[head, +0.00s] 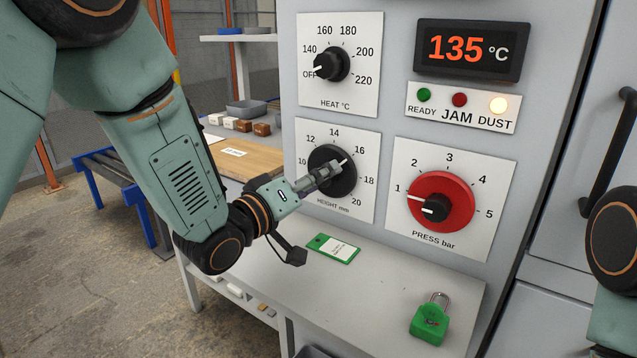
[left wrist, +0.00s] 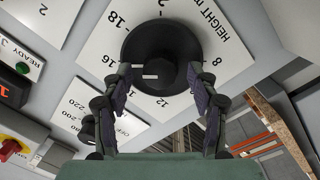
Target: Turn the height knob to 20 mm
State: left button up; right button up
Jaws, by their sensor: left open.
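The black height knob (head: 347,181) sits on a white dial plate marked up to 20. Its white pointer mark is aimed up and right, near the 16. My left gripper (head: 326,174) is at the front of this knob and partly covers it. In the left wrist view the open fingers (left wrist: 160,80) stand on either side of the knob's raised middle (left wrist: 160,52). I cannot tell whether they touch it. My right gripper is out of view.
The heat knob (head: 331,65) is above and the red press knob (head: 455,205) is to the right. The display (head: 472,49) reads 135 °C and the DUST lamp (head: 498,105) is lit. A green tag (head: 333,248) and a green padlock (head: 430,322) lie on the ledge below.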

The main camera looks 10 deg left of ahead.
pick_arm(q)
jog(key=shift+w+d, duration=0.1)
jog(key=shift+w, duration=0.2)
jog(key=c, duration=1.2)
jog(key=shift+o, duration=0.2)
jog(key=shift+m, duration=0.4)
jog(key=m+p, duration=0.1)
jog(key=m, duration=0.7)
jog(key=m+y+p, duration=0.1)
jog(key=m+p, duration=0.1)
jog(key=m, duration=0.6)
jog(key=shift+s+d+r+y, duration=0.1)
jog(key=shift+y, duration=0.2)
